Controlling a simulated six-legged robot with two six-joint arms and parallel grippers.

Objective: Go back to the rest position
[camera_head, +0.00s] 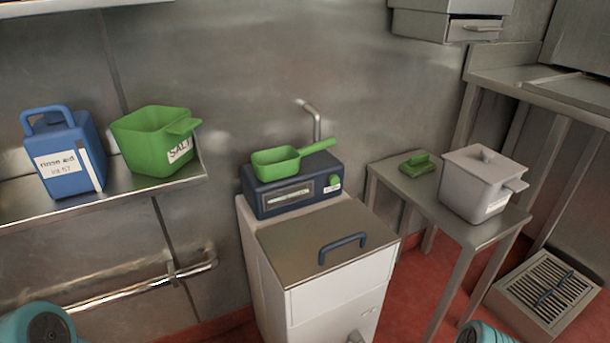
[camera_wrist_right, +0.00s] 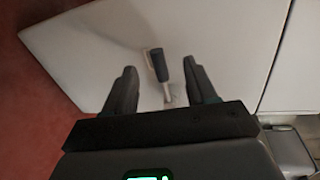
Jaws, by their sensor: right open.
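In the right wrist view my right gripper (camera_wrist_right: 162,92) is open, with its two dark fingers apart. A tap-like fitting with a dark handle (camera_wrist_right: 159,66) on a white panel (camera_wrist_right: 215,45) shows between and beyond the fingers. I cannot tell how far it is from them, and nothing is held. In the head view only teal parts of my arms show at the bottom left and bottom right edges. Neither gripper shows there. The white kettle cabinet (camera_head: 338,297) stands in the middle with its steel lid (camera_head: 290,247) down.
A green scoop (camera_head: 276,162) rests on the dark blue control box (camera_head: 291,189). A blue rinse aid jug (camera_head: 62,155) and green salt tub (camera_head: 147,150) stand on the left shelf (camera_head: 118,190). A side table (camera_head: 425,204) holds a grey lidded pot (camera_head: 472,189). A drain (camera_head: 546,290) is at right.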

